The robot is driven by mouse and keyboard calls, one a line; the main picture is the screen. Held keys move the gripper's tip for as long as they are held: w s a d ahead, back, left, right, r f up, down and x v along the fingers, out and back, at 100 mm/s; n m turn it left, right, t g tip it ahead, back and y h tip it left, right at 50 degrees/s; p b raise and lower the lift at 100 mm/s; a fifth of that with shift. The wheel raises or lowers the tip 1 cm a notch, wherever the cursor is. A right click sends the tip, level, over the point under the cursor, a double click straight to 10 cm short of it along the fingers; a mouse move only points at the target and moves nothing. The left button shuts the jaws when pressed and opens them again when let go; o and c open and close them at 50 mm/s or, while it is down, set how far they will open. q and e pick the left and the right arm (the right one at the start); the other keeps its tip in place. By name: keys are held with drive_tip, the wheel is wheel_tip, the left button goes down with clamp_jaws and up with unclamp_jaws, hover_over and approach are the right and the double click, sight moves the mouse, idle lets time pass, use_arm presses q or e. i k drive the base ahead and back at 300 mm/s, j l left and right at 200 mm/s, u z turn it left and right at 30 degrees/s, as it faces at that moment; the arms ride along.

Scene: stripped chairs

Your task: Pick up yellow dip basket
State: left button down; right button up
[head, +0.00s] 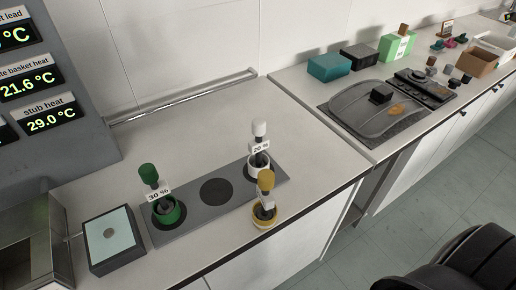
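The yellow dip basket (265,181) stands upright at the front edge of the counter, by the front right part of a grey plate (216,192). It has a yellow handle on top, a dark middle and a yellow ring round its base. A green dip basket (148,174) with a "30 %" tag stands at the plate's left end. A white dip basket (259,131) with a "20 %" tag stands at the plate's right end, behind the yellow one. Neither of my grippers is in view.
A box with a pale top (110,234) sits left of the plate. A grey panel with temperature displays (40,85) rises at the left. A lidded grey unit (372,107) and several small items stand on the right counter. A black rounded shape (455,265) fills the lower right.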

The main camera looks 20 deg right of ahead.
sight(264, 211)
drive_tip(key=i+l+z, duration=0.1)
drive_tip(key=z, duration=0.65)
